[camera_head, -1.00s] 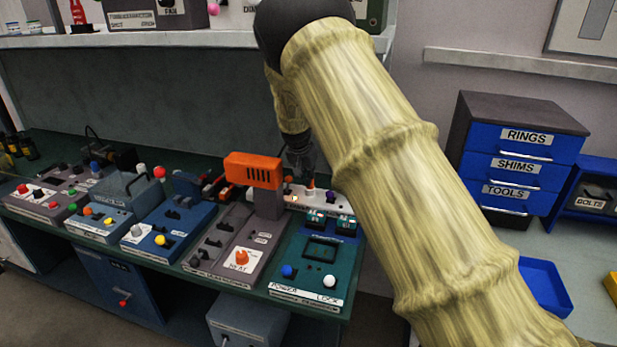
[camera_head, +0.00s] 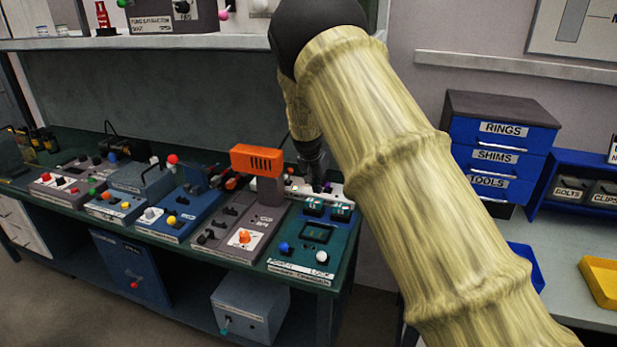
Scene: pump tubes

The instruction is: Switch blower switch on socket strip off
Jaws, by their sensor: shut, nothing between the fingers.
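The white socket strip (camera_head: 345,191) lies near the back of the bench, behind the teal box with the POWER and LOCK knobs. Only parts of it show past the orange dryer-like head and my arm. My gripper (camera_head: 318,186) is dark, points down, and is shut and empty. Its tips are at the strip, overlapping it in the picture; I cannot tell whether they touch. The blower switch cannot be told apart at this size, and part of the strip is hidden behind the gripper.
The orange head (camera_head: 257,160) stands just left of my gripper on a grey box with a HEAT knob. The teal box (camera_head: 300,262) is in front. Several control boxes line the bench to the left. A shelf (camera_head: 180,42) hangs above. Blue drawers (camera_head: 500,160) stand at right.

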